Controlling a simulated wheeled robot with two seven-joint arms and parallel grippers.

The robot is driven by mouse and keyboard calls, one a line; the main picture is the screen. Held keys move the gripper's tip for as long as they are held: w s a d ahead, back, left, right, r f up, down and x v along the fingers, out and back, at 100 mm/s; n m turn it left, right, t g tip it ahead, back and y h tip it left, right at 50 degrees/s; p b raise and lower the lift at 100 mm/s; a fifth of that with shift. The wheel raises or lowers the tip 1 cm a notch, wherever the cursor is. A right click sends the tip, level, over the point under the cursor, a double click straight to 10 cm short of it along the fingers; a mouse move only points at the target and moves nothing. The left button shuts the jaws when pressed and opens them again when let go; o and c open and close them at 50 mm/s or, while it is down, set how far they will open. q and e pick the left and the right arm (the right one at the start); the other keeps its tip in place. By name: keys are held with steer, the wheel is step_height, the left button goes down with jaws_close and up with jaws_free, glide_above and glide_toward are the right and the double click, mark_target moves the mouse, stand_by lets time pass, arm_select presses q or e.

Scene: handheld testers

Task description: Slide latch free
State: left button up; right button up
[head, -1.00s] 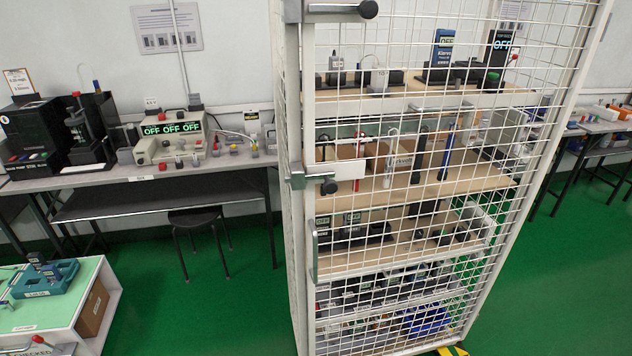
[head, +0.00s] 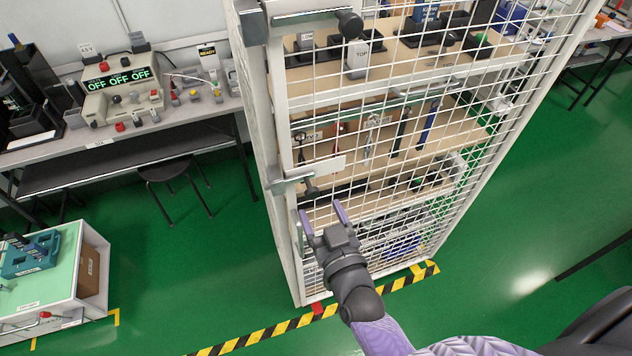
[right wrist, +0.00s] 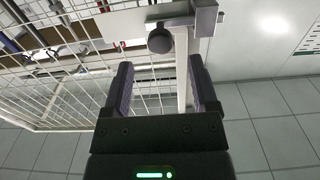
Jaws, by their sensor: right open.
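A tall white wire-mesh cage (head: 420,168) stands in the middle of the head view with its mesh door shut. A grey slide latch (head: 289,181) with a dark round knob (head: 312,193) sits at mid height on its left post. A second latch with a knob (head: 350,23) is at the top. My right gripper (head: 322,211) is open and empty, just below the middle latch, fingers pointing up. In the right wrist view, a knob (right wrist: 160,41) shows beyond and between the open fingertips (right wrist: 161,72), apart from them. My left gripper is not in view.
Testers and tools fill the cage shelves behind the mesh. A door handle (head: 300,236) is just left of my right gripper. A bench with a tester (head: 122,88) and a stool (head: 175,172) stand left. Yellow-black tape (head: 265,333) marks the green floor.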

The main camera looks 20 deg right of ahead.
mark_target(314, 196)
steer(key=w, duration=0.5)
steer(key=shift+w+a+f, duration=0.1)
steer(key=shift+w, duration=0.1)
jaws_close()
stand_by(1.1)
